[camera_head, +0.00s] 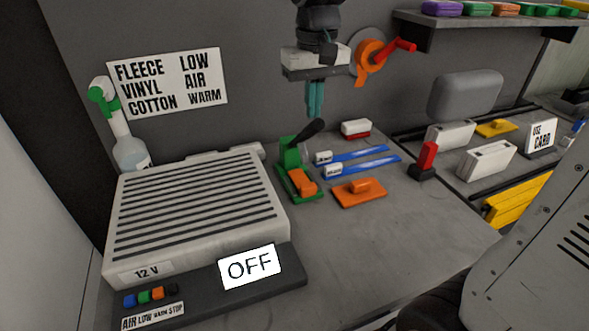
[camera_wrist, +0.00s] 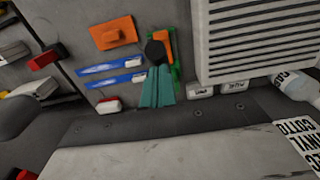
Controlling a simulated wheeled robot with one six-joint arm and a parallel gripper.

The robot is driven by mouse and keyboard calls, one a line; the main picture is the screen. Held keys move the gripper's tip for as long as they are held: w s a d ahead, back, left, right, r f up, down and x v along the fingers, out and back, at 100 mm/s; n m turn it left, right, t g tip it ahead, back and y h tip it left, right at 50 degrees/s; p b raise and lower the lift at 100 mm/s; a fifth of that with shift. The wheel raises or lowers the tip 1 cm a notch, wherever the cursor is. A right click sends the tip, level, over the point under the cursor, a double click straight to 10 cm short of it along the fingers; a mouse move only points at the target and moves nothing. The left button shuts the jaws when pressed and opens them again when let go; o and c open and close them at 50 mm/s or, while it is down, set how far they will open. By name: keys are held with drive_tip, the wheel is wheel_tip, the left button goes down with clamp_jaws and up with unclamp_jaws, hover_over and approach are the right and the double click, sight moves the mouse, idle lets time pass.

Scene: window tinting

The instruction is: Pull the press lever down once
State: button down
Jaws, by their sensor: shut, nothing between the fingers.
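The green press (camera_head: 287,160) stands on the bench right of the white slatted box, with an orange block (camera_head: 301,182) at its front. Its black lever (camera_head: 306,132) is raised, slanting up to the right. My gripper (camera_head: 315,114) has teal fingers, shut and empty, pointing down just above the lever's end. In the wrist view the closed fingertips (camera_wrist: 158,69) are close to the round black lever end (camera_wrist: 155,50), which partly covers the green and orange press (camera_wrist: 174,62). I cannot tell whether they touch.
The slatted box (camera_head: 200,205) has an "OFF" sign (camera_head: 250,266) before it. Blue-bladed tools (camera_head: 360,165) and an orange-handled tool (camera_head: 359,192) lie right of the press. A red lever (camera_head: 427,157) stands farther right. The front bench is clear.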

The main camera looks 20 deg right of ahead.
drive_tip(key=shift+f, duration=0.1)
drive_tip(key=shift+f, duration=5.8)
drive_tip(key=shift+r, duration=8.05)
drive_tip(key=shift+s, duration=0.1)
drive_tip(key=s+d+f, duration=0.1)
drive_tip(key=s+f, duration=0.2)
drive_tip(key=s, duration=0.4)
drive_tip(key=s+d+f+t, duration=0.1)
drive_tip(key=s+f, duration=0.1)
drive_tip(key=s, duration=0.5)
drive_tip(key=s+d+f, duration=0.1)
drive_tip(key=s+f, duration=0.2)
drive_tip(key=s, duration=0.4)
drive_tip(key=shift+s+f, duration=0.35)
drive_tip(key=shift+s, duration=0.05)
